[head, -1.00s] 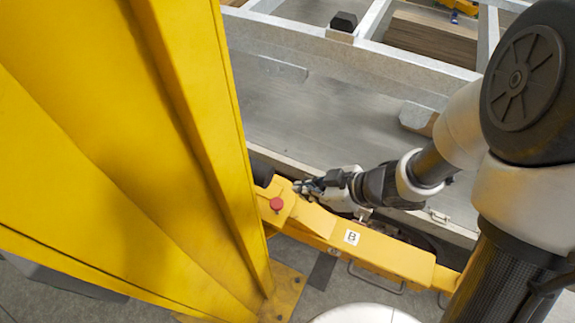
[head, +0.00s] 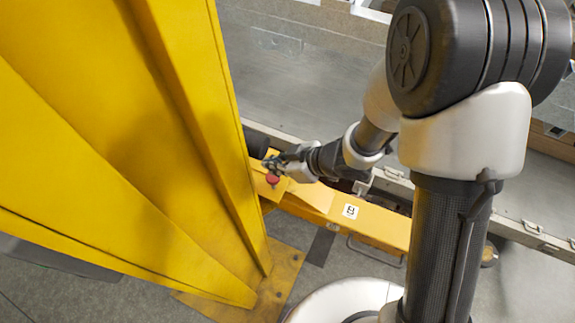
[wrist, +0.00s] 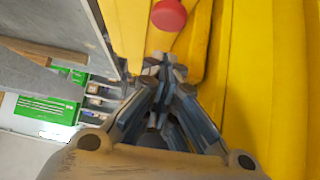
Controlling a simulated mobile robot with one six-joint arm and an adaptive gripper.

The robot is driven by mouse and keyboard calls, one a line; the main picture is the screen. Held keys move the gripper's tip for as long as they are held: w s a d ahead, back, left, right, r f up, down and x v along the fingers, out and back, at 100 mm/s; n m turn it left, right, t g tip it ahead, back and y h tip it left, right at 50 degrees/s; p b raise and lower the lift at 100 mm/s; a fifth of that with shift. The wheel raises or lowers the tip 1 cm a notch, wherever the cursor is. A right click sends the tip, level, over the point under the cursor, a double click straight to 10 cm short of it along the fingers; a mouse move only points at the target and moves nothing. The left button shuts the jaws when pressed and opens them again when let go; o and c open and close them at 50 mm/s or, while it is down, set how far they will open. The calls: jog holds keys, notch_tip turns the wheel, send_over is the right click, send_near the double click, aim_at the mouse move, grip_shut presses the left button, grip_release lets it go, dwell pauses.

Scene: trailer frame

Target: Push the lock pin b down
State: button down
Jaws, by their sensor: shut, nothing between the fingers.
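The lock pin b shows as a red round knob (head: 272,179) on the yellow beam (head: 385,228), near the beam's left end. A white label with a "B" (head: 350,211) sits on the same beam. My gripper (head: 268,163) is shut and empty, with its fingertips just beside the knob in the head view. In the wrist view the red knob (wrist: 169,15) is at the top edge, just beyond the shut fingertips (wrist: 160,70). I cannot tell whether the fingertips touch the knob. The pin's shaft is hidden under the knob.
A tall yellow post (head: 130,120) stands close to the left of the knob and fills the left of the head view. A grey flat deck (head: 300,90) lies behind the beam.

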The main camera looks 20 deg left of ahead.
aim_at(274, 179)
notch_tip(274, 179, down, 3)
jog(key=shift+w+d+f+b, duration=0.1)
jog(key=shift+d+f+b, duration=0.1)
jog(key=shift+b, duration=0.2)
jog(key=shift+a, duration=0.1)
notch_tip(274, 179, down, 4)
jog(key=shift+r+b, duration=0.1)
jog(key=shift+b, duration=1.15)
jog(key=shift+r, duration=0.15)
jog(key=shift+r+p, duration=0.35)
jog(key=shift+p, duration=0.2)
notch_tip(274, 179, up, 4)
jog(key=p, duration=0.3)
jog(key=shift+p, duration=0.3)
jog(key=p+v, duration=0.2)
jog(key=v, duration=0.7)
jog(key=shift+s+d, duration=0.2)
jog(key=shift+d, duration=0.2)
